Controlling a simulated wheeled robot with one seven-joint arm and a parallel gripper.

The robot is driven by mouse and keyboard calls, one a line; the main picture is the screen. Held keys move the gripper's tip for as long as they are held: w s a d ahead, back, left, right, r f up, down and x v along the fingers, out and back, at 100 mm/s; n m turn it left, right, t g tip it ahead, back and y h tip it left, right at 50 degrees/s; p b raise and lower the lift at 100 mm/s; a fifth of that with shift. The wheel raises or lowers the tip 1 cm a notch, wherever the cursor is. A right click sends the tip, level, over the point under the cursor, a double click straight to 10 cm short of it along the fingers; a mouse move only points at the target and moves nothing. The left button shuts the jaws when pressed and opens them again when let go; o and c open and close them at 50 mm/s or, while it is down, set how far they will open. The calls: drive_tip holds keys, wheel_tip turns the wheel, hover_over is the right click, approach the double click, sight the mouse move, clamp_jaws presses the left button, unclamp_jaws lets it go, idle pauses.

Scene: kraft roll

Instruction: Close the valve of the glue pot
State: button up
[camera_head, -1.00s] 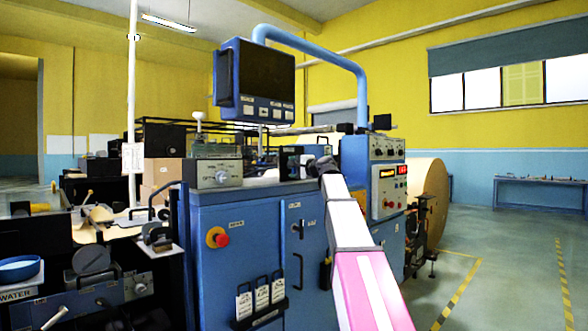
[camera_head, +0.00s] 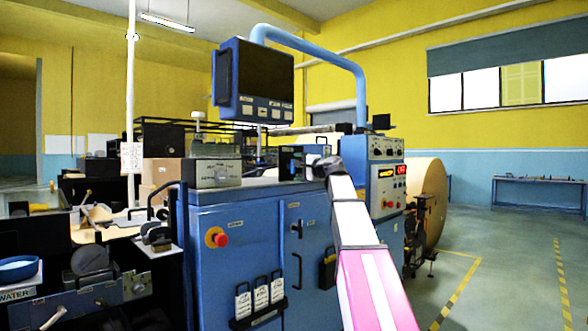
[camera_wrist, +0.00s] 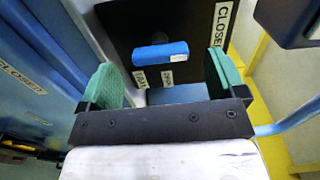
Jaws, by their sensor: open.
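In the wrist view, a blue handle (camera_wrist: 160,53) lies crosswise on a black panel (camera_wrist: 190,22), level in the picture. A large white CLOSED label (camera_wrist: 222,22) is on the panel to the handle's right. Two small labels sit below the handle and are hard to read. My gripper (camera_wrist: 164,75), with green pads, is open; its pads stand left and right of the handle, apart from it. In the head view, my gripper (camera_head: 326,167) is small and dark beside the blue machine; the handle cannot be made out there, nor the pot itself.
A blue cabinet (camera_head: 240,250) with a red button (camera_head: 222,240) stands left of my arm. A control box with a display (camera_head: 386,185) and a large paper roll (camera_head: 428,200) are to the right. Another CLOSED label (camera_wrist: 18,80) is at the wrist view's left.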

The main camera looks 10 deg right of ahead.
drive_tip(key=v, duration=0.7)
idle(0.3)
